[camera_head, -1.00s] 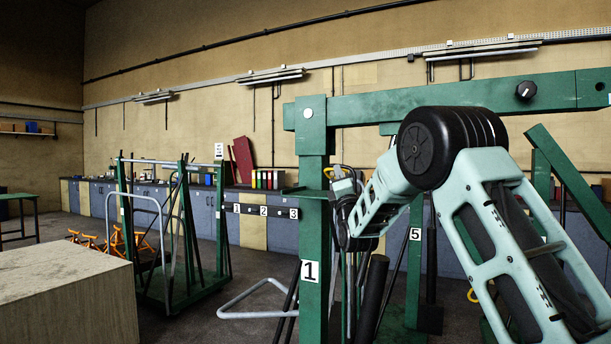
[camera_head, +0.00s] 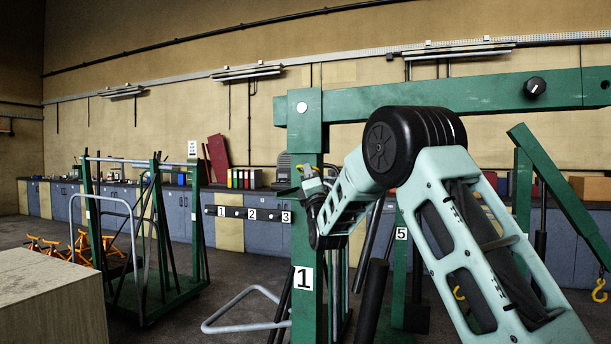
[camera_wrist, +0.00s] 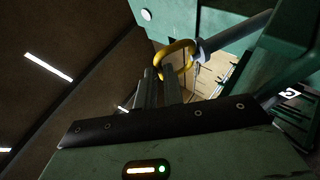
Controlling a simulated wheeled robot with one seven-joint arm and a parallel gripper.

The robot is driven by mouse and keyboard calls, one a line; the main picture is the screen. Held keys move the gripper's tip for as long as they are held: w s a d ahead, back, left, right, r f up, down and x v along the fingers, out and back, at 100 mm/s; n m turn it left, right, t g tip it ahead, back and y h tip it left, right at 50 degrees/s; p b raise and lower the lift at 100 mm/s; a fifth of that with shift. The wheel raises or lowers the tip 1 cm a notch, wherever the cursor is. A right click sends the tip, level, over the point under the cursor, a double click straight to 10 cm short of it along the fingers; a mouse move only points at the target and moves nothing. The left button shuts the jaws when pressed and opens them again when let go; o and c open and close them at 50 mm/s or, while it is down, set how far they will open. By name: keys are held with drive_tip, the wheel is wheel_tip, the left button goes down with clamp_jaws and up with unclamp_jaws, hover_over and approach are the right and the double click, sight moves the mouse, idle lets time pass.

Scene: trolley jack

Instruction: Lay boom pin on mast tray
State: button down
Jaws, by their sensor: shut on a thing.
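My gripper (camera_wrist: 160,82) is shut on the boom pin's yellow ring (camera_wrist: 178,56) in the wrist view. The pin's grey shaft (camera_wrist: 236,31) extends up and right from the ring, beside green metalwork. Its far end is out of sight. In the head view my wrist overlaps the green mast (camera_head: 306,238), which carries a number 1 label. I cannot tell whether the pin touches anything.
A green boom (camera_head: 430,100) runs right from the mast top. A green wheeled rack (camera_head: 145,300) stands left, and a pale block (camera_head: 50,310) fills the near left corner. A yellow hook (camera_head: 599,291) hangs at right. Cabinets line the back wall; some floor between is open.

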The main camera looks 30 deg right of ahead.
drive_tip(key=shift+d+f+n+t+y+b, duration=0.15)
drive_tip(key=shift+n+t+y+b, duration=0.4)
drive_tip(key=shift+b, duration=0.5)
